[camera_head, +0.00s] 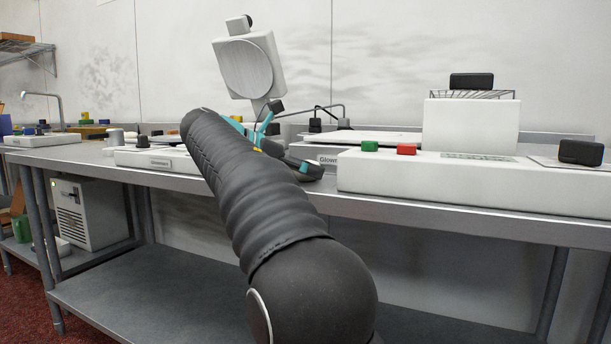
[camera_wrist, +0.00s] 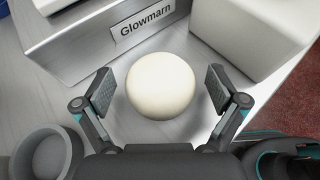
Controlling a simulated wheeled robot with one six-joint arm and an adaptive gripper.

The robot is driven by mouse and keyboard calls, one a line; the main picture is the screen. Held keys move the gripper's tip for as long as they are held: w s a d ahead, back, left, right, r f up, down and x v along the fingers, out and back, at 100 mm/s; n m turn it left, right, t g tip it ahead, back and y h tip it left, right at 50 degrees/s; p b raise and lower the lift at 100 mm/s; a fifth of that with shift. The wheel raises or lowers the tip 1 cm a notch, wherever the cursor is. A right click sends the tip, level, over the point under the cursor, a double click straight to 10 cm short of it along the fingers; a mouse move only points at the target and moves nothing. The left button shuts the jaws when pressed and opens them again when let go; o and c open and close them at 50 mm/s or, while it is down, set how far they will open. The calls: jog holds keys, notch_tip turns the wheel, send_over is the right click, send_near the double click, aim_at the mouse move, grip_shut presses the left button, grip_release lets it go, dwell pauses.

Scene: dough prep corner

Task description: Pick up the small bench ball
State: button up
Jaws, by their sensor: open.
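The small bench ball (camera_wrist: 161,86) is a smooth cream-white ball on the grey metal bench in the wrist view. My gripper (camera_wrist: 160,88) is open, with one dark padded finger to the left of the ball and one to the right. A gap shows between the ball and the right finger; the left finger is closer to it, and I cannot tell whether it touches. In the head view my arm and part of my gripper show over the bench, and the ball cannot be made out there.
A metal panel labelled Glowmarn (camera_wrist: 130,38) stands just behind the ball. A white block (camera_wrist: 250,35) is at the upper right, and a grey round cup (camera_wrist: 45,155) at the lower left. In the head view, a white unit with green and red buttons (camera_head: 470,180) stands right of my arm.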

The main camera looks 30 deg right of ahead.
aim_at(305, 177)
jog(key=c, duration=1.3)
jog(key=shift+r, duration=0.1)
jog(key=shift+r+p, duration=0.5)
jog(key=shift+r, duration=0.25)
notch_tip(305, 177, up, 3)
jog(key=shift+f+p, duration=0.15)
jog(key=shift+p, duration=0.6)
jog(key=s+d+r, duration=0.2)
jog(key=s, duration=0.1)
jog(key=s+d+r+p, duration=0.1)
jog(key=s+d+r, duration=0.1)
jog(key=s+d, duration=0.1)
jog(key=s+d+r, duration=0.2)
jog(key=s, duration=0.1)
jog(key=shift+d+r+p, duration=0.15)
jog(key=shift+r+p, duration=0.2)
notch_tip(305, 177, up, 5)
jog(key=p, duration=0.6)
